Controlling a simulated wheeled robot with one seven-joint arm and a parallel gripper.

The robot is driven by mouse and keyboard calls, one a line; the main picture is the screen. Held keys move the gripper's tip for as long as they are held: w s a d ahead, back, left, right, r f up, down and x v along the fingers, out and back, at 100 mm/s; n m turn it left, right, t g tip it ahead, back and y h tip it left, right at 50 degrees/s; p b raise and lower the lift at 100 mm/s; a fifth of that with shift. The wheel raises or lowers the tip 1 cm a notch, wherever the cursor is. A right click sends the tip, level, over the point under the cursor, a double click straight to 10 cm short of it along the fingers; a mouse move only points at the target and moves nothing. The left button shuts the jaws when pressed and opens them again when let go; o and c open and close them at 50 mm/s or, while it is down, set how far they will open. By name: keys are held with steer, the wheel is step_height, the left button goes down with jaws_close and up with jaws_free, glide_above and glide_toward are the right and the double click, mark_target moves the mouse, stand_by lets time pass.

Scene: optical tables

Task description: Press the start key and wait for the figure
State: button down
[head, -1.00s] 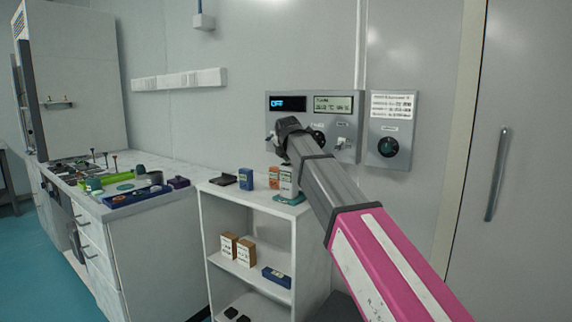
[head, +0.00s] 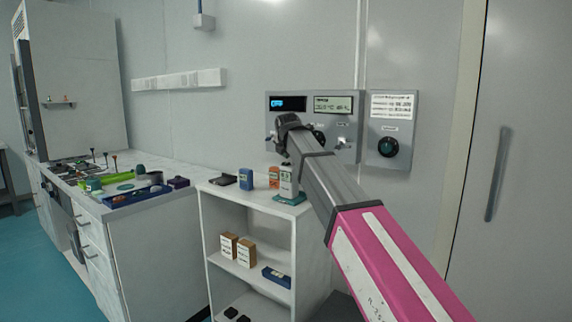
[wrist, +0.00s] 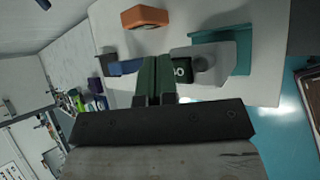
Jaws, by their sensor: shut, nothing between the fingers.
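A small pale device (head: 288,182) with a greenish front stands on a teal base (head: 291,199) on the shelf unit's top. In the wrist view a grey device (wrist: 212,66) with a round part and a dark face bearing a light mark, perhaps a 0, sits by a teal piece (wrist: 238,42). I take it to be the same device. My gripper (wrist: 155,62) is shut and empty, its fingertips just left of the dark face in the picture. I cannot tell whether they touch it. I cannot make out a start key. In the head view my wrist hides the fingertips.
A wall panel (head: 312,130) with two displays and knobs is behind my arm; a box with a dark knob (head: 388,147) is right of it. A blue box (head: 245,179) and an orange box (head: 273,177) stand beside the device. A cluttered counter (head: 160,240) is at left.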

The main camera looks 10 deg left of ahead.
mark_target(287, 163)
steer(key=shift+r, duration=0.2)
steer(key=shift+r, duration=2.4)
steer(key=shift+s, duration=0.1)
